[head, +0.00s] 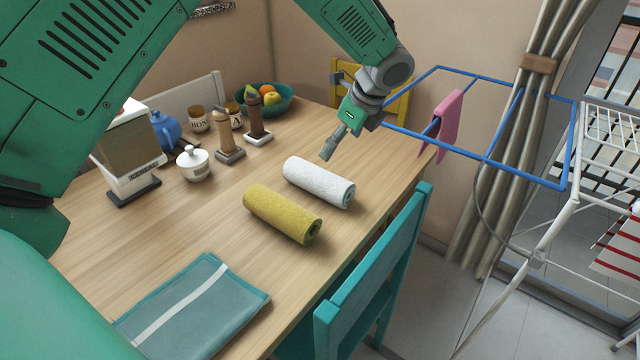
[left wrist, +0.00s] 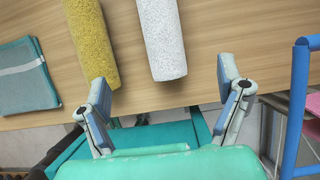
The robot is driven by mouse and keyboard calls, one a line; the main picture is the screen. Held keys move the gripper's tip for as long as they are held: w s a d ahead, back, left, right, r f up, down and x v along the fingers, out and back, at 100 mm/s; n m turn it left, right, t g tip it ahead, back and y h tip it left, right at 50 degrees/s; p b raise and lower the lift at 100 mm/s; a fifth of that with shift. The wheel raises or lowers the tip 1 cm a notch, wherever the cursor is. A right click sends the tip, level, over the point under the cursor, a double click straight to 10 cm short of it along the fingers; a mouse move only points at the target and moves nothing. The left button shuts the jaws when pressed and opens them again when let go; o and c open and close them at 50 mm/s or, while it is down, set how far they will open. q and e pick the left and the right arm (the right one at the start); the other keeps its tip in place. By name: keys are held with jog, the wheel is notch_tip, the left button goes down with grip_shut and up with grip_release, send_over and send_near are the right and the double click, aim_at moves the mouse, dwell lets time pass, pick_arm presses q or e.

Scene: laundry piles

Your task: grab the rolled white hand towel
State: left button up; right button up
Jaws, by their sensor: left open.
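The rolled white hand towel (head: 319,182) lies on the wooden table, beside and behind a rolled yellow towel (head: 282,213). My left gripper (head: 329,155) is above the table, just behind and above the white roll, apart from it. In the left wrist view, my left gripper (left wrist: 166,100) is open and empty, its fingers spread wide. There the white towel (left wrist: 162,40) lies beyond the fingers, roughly between them, and the yellow towel (left wrist: 91,42) lies to its left, in line with the left finger. My right gripper is not in view.
A folded teal towel (head: 193,306) lies at the table's near edge. A teal chair (head: 375,270) stands against the right side. Pepper mills, a white sugar bowl (head: 194,163), jars and a fruit bowl (head: 278,104) stand farther back. A blue drying rack (head: 505,163) is at right.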

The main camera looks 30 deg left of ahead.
pick_arm(q)
jog(key=b, duration=0.1)
send_over(323, 172)
jog(key=d, duration=0.2)
jog(key=f, duration=0.4)
jog(key=shift+s+d+f, duration=0.15)
jog(key=shift+s+f, duration=0.15)
jog(key=shift+f, duration=0.05)
jog(key=x, duration=0.4)
jog(key=shift+w+d, duration=0.1)
jog(key=shift+d, duration=0.15)
jog(key=shift+f+b, duration=0.35)
jog(key=shift+f, duration=0.2)
jog(key=x, duration=0.5)
jog(key=shift+w+a+b, duration=0.15)
jog(key=shift+a+b, duration=0.25)
jog(key=shift+a, duration=0.05)
jog(key=shift+d+r, duration=0.1)
jog(key=shift+d, duration=0.05)
jog(key=shift+c, duration=0.8)
jog(key=shift+d+r, duration=0.1)
jog(key=shift+d, duration=0.1)
jog(key=c, duration=1.3)
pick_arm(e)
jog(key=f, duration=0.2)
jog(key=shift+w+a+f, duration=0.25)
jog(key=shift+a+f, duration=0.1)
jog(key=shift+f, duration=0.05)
